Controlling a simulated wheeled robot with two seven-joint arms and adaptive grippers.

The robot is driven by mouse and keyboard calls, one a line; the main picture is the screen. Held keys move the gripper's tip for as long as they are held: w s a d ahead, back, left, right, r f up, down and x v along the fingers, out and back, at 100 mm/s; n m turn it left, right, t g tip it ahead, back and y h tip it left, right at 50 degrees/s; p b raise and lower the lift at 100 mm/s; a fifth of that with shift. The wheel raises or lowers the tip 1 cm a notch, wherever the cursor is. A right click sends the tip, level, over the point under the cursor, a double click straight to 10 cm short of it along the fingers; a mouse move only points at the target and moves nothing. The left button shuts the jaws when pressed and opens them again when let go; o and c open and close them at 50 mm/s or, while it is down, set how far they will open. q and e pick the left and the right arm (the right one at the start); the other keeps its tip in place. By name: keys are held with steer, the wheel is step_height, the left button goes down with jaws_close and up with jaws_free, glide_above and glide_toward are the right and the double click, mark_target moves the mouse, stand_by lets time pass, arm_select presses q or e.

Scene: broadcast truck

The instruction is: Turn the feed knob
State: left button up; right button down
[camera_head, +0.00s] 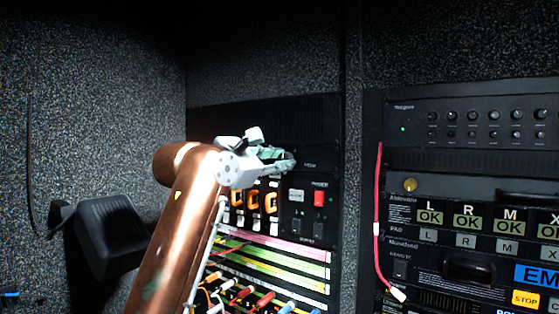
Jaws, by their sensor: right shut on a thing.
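My right gripper (284,163) reaches from the lower left to the upper part of the black rack panel (318,152). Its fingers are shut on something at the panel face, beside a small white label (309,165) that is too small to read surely. The feed knob appears to be the thing between the fingers. The fingers cover it, so its angle cannot be told. My left gripper is not in view.
Below the gripper are orange-lit modules (254,202), a red switch (319,199) and patch rows with coloured plugs. Another rack (460,160) at the right has small knobs and a hanging red cable (377,205). A dark padded object (105,235) stands left.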

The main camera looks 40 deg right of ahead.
steer(key=m, duration=0.3)
steer(key=shift+r+m+p, duration=0.15)
steer(key=shift+m+p, duration=0.15)
steer(key=shift+p, duration=0.1)
steer(key=shift+s+m+p, duration=0.1)
steer(key=shift+m+p, duration=0.3)
steer(key=shift+m, duration=1.3)
steer(key=c, duration=1.6)
jaws_free()
steer(key=v, duration=1.2)
steer(key=shift+s, duration=0.1)
